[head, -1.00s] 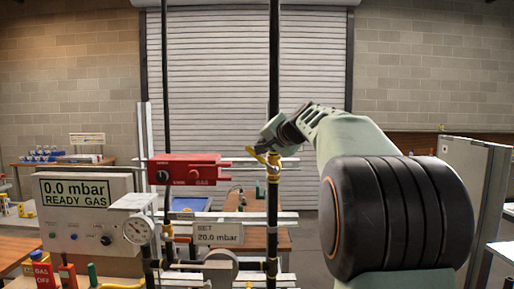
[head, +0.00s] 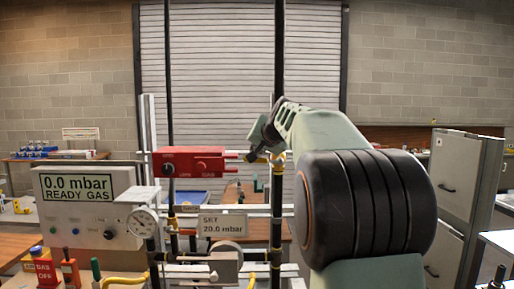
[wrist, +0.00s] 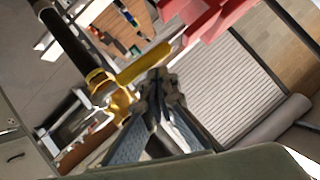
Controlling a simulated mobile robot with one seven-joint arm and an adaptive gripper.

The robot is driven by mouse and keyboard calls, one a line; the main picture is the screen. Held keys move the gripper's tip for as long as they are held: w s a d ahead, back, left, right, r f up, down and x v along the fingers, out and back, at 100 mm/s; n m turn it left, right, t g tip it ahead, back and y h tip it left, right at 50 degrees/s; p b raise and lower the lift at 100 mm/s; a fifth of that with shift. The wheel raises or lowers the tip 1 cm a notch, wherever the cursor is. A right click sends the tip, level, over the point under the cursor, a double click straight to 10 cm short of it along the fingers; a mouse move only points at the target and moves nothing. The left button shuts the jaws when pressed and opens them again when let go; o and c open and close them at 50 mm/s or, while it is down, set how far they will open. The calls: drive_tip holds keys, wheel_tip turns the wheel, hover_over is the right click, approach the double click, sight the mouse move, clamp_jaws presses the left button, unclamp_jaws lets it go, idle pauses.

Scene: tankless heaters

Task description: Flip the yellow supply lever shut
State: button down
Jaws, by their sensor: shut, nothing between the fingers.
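The yellow supply lever (wrist: 148,66) shows in the wrist view as a flat yellow bar. It sticks out sideways from a yellow valve body (wrist: 117,103) on a dark pipe, at a large angle to the pipe. In the head view the valve (head: 278,160) sits on the upright dark pipe, and my gripper mostly hides the lever. My gripper (wrist: 158,80) is shut and empty. Its fingertips are right beside the lever's underside in the wrist view; I cannot tell whether they touch. In the head view my gripper (head: 256,154) is just left of the pipe.
A red gas regulator box (head: 188,162) is close on the left of my gripper. A grey cabinet (head: 462,185) is at the right.

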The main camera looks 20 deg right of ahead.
drive_tip(key=shift+w+a+f+b, duration=0.1)
drive_tip(key=shift+a+f+b, duration=0.2)
drive_tip(key=shift+f, duration=0.5)
drive_tip(key=shift+r, duration=0.1)
drive_tip(key=r+p, duration=0.2)
drive_tip(key=r, duration=0.1)
drive_tip(key=r+p, duration=0.1)
drive_tip(key=shift+w+d+r, duration=0.15)
drive_tip(key=shift+w+r, duration=0.2)
drive_tip(key=a+b+v, duration=0.2)
drive_tip(key=v, duration=0.7)
drive_tip(key=shift+r, duration=0.3)
